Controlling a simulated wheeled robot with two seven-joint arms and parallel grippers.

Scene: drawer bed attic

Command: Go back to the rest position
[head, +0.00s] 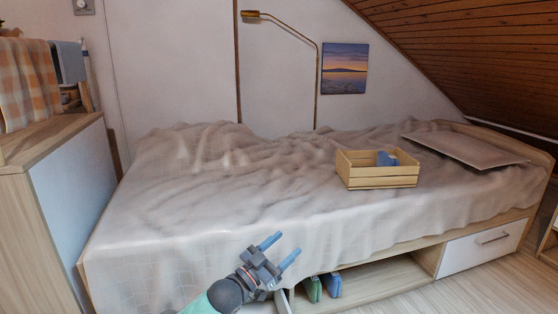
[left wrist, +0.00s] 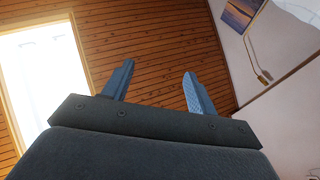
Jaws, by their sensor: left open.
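My left gripper (head: 280,250) is open and empty, with its two blue fingers spread in front of the near side of the bed. In the left wrist view the fingers (left wrist: 158,85) also stand apart with nothing between them, against the wooden ceiling. My right gripper is not in view. The bed (head: 220,215) is covered with a rumpled pale blanket. A wooden crate (head: 378,182) stands on the bed with a blue item (head: 386,159) inside.
A cabinet (head: 75,180) stands at the left. Under the bed, an open shelf holds a green item (head: 313,289) and a blue item (head: 333,284) close to my gripper. A white drawer (head: 480,247) is shut at the right. The floor (head: 475,292) at the lower right is clear.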

